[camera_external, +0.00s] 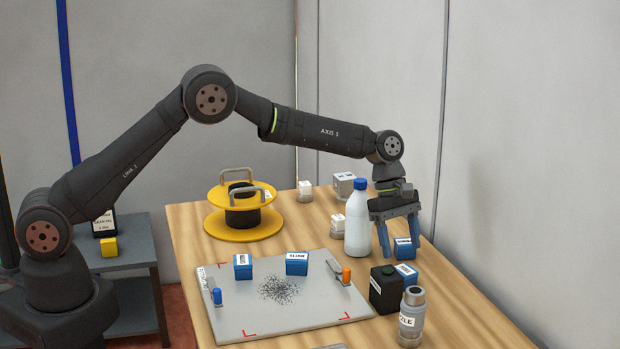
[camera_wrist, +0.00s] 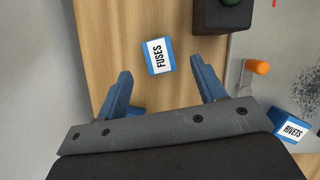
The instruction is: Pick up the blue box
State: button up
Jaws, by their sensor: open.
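A second blue box, labelled RIVETS (camera_wrist: 290,129), sits on the grey plate and shows in the external view (camera_external: 297,266). A third blue box (camera_external: 243,270) is at the plate's left.
A white bottle with a blue cap (camera_external: 357,222) stands close left of my gripper. A black box (camera_external: 386,291) and a grey cylinder (camera_external: 411,318) stand in front. The grey plate (camera_external: 225,325) carries clamps. A yellow spool (camera_external: 243,213) is farther back. A wall is at right.

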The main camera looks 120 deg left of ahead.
aim_at(405, 269)
jog(key=x, duration=0.7)
jog(key=shift+s+a+f, duration=0.15)
jog(key=shift+a+f, duration=0.1)
jog(key=shift+c, duration=0.2)
jog(key=c, duration=1.1)
